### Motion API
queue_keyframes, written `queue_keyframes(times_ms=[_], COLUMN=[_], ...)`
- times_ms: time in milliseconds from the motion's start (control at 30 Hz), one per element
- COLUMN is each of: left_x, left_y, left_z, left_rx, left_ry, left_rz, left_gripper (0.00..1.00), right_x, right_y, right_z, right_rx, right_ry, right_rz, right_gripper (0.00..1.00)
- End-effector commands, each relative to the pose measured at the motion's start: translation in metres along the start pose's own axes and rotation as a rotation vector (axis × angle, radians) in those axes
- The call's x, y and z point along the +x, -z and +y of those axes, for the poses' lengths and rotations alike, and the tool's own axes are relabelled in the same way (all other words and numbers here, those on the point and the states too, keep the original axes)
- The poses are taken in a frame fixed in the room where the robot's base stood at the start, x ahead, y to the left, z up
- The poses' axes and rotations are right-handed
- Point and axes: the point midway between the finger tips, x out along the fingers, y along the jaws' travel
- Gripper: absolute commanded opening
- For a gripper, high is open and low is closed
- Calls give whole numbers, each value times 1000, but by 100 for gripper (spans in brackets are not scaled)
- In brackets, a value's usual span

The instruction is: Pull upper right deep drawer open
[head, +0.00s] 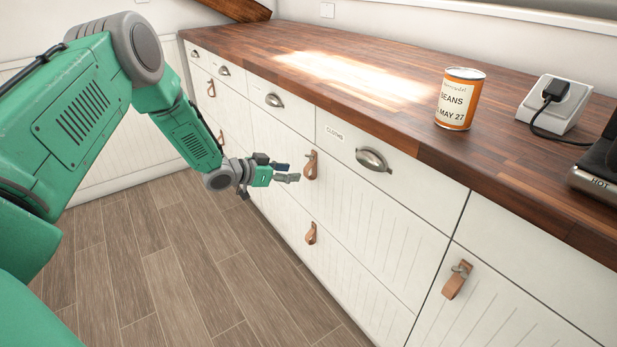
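The upper right deep drawer (385,225) is a white grooved front below the shallow drawers in the head view. It looks shut, flush with its neighbours. Its tan leather pull (311,168) hangs from a small metal knob near the drawer's top edge. My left gripper (293,172) is just left of this pull, in front of the cabinet. Its two fingers look parted with nothing between them. The fingertips appear close to the pull but apart from it; the exact depth gap is hard to judge. My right gripper is not in view.
A lower deep drawer has its own leather pull (310,233). A shallow drawer with a metal cup pull (374,159) is above. Another leather pull (457,280) is at right. A bean can (460,98) and a socket block (553,105) stand on the wooden worktop (330,65). The plank floor (170,270) is clear.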

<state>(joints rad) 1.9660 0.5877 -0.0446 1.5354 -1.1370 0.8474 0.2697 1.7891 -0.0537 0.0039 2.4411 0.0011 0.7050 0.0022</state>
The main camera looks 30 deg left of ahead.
Motion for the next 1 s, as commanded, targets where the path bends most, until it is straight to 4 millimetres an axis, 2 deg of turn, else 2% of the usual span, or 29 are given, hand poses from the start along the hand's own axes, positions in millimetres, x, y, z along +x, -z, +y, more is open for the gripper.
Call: queue_keyframes(times_ms=[33, 100, 300, 500, 767, 900, 1000], left_x=[13, 27, 57, 69, 70, 69, 69], left_y=[-3, -4, 0, 2, 1, 1, 0], left_z=[0, 0, 2, 3, 0, 0, 0], left_rx=[3, 2, 4, 4, -2, -2, -1], left_ry=[-1, 0, 0, 2, 1, 1, 2], left_rz=[1, 0, 1, -1, 1, 1, 0], left_gripper=[40, 40, 40, 40, 40, 0, 0], right_x=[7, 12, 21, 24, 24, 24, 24], right_y=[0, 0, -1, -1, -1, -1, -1], right_z=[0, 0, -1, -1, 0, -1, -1], right_rx=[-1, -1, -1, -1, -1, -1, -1], right_ry=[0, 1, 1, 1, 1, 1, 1], right_rz=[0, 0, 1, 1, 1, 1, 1], right_gripper=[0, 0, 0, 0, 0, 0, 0])
